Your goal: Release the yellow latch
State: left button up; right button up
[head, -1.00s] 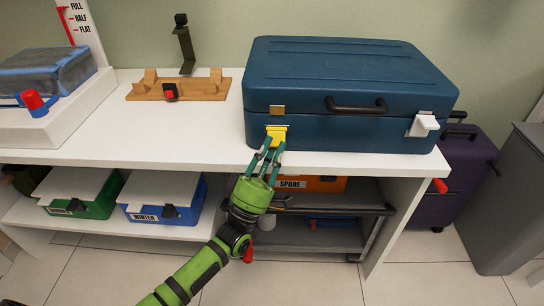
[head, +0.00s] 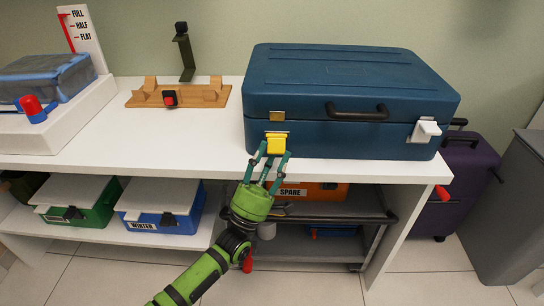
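The blue suitcase (head: 345,85) lies shut on the white shelf top. The yellow latch (head: 276,146) is on the left of its front face, below a small brass-coloured plate (head: 277,116). The latch's yellow tab stands out from the front, tilted away from its base. My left gripper (head: 274,153) is just in front of and below the latch, its fingers spread apart on either side of the tab. It holds nothing; whether a finger touches the tab I cannot tell. A white latch (head: 424,131) is on the right of the front. My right gripper is not in view.
A black handle (head: 357,112) sticks out from the suitcase front. The shelf top's front edge (head: 180,169) runs below the latch. A wooden stand (head: 190,98) is at left. Below are a green box, a blue box and an orange SPARE box (head: 318,192).

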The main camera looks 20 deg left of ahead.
pick_arm(q)
jog(key=shift+f, duration=0.1)
jog(key=v, duration=1.2)
